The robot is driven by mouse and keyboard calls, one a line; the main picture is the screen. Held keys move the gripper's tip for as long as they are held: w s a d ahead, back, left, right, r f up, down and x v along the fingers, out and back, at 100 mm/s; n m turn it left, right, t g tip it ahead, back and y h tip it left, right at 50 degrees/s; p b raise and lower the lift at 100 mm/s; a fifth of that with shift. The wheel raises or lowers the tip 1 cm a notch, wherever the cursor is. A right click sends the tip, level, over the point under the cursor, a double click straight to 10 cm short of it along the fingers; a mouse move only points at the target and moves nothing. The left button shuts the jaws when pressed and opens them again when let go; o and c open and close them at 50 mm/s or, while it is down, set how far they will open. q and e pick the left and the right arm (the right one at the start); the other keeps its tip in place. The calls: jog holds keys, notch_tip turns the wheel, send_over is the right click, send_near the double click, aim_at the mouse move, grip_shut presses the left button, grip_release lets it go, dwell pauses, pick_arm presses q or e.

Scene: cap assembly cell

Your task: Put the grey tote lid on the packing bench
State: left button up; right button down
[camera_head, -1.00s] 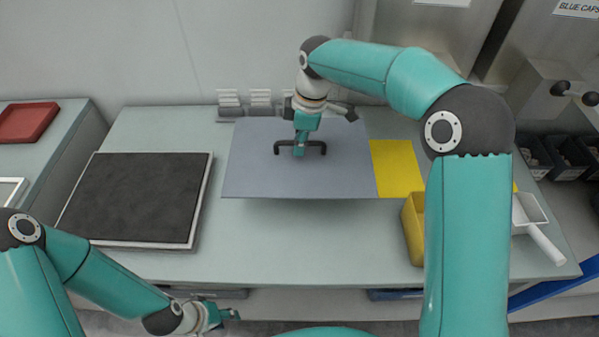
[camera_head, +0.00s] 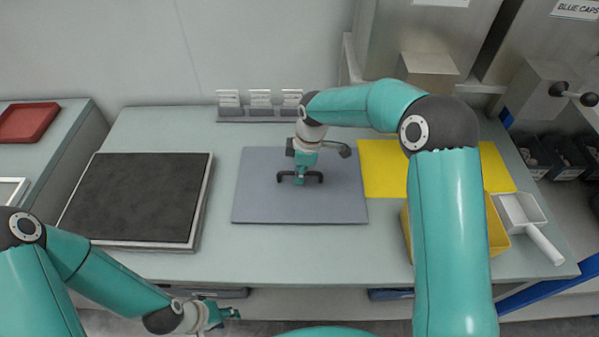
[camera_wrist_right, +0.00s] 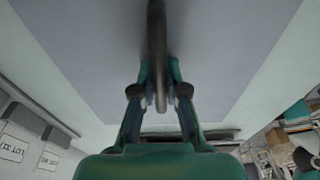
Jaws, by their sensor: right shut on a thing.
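The grey tote lid (camera_head: 265,205) is a flat grey panel with a dark handle (camera_head: 318,177) in its middle. It lies level at the middle of the packing bench (camera_head: 215,262), on it or very close above it; I cannot tell which. My right gripper (camera_head: 300,180) points down and is shut on the handle. The right wrist view shows the fingers (camera_wrist_right: 160,95) closed around the handle (camera_wrist_right: 157,40), with the lid (camera_wrist_right: 90,50) behind. My left gripper (camera_head: 230,314) hangs at the bench's front edge, away from the lid; its fingers are too small to read.
A dark mat in a pale frame (camera_head: 135,195) lies left of the lid. A yellow sheet (camera_head: 380,170) lies right of it, partly behind my right arm. A yellow bin (camera_head: 495,235) and white scoop (camera_head: 522,215) are further right. Small card holders (camera_head: 260,105) stand behind.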

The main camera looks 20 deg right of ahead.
jog(key=c, duration=1.2)
grip_release()
notch_tip(320, 180, up, 12)
jog(key=d, duration=0.1)
jog(key=shift+s+d, duration=0.2)
jog(key=shift+d, duration=0.2)
